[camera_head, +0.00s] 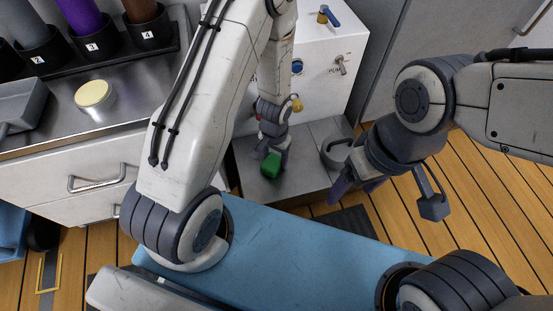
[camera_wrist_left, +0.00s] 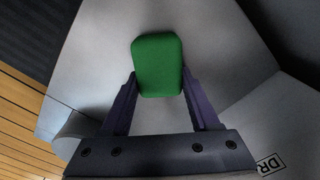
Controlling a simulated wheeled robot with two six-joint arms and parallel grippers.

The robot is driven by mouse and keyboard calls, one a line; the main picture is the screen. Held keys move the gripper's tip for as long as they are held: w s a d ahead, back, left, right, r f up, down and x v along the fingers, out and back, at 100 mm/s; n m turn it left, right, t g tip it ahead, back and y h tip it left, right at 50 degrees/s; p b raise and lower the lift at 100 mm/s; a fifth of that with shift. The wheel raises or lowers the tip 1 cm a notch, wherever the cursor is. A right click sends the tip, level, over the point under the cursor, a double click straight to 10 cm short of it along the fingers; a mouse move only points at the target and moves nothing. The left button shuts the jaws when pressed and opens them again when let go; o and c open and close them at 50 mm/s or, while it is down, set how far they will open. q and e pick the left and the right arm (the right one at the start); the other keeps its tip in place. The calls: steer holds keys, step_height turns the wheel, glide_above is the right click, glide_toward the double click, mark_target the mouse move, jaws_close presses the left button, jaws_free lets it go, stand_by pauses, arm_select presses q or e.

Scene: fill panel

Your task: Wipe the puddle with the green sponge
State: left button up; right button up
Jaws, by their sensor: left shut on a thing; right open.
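The green sponge (camera_head: 271,167) is between the fingers of my left gripper (camera_head: 270,153), over the grey metal surface below the white panel. In the left wrist view, the sponge (camera_wrist_left: 158,63) sits between the two purple fingers of the left gripper (camera_wrist_left: 158,88), which are shut on it. I cannot tell whether the sponge touches the surface. I cannot make out a puddle in either view. My right gripper (camera_head: 357,188) is open and empty, to the right of the grey surface.
The white panel (camera_head: 322,75) with knobs and valves stands behind the grey surface (camera_head: 254,184). A grey round cup-like part (camera_head: 337,153) sits at the surface's right. Wooden floor lies at right.

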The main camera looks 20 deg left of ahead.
arm_select(q)
steer(key=shift+w+a+p, duration=0.4)
steer(key=shift+w+p, duration=0.25)
steer(key=shift+p, duration=0.35)
steer(key=shift+w+a+p, duration=0.4)
steer(key=shift+w+p, duration=0.2)
steer(key=shift+p, duration=0.4)
steer(key=shift+w+a+f+p, duration=0.1)
steer(key=shift+w+a+p, duration=0.2)
steer(key=shift+p, duration=0.15)
steer(key=shift+w+f, duration=0.1)
steer(key=shift+f, duration=0.05)
step_height(320, 180, up, 6)
steer(key=p, duration=0.6)
step_height(320, 180, up, 3)
steer(key=p, duration=0.3)
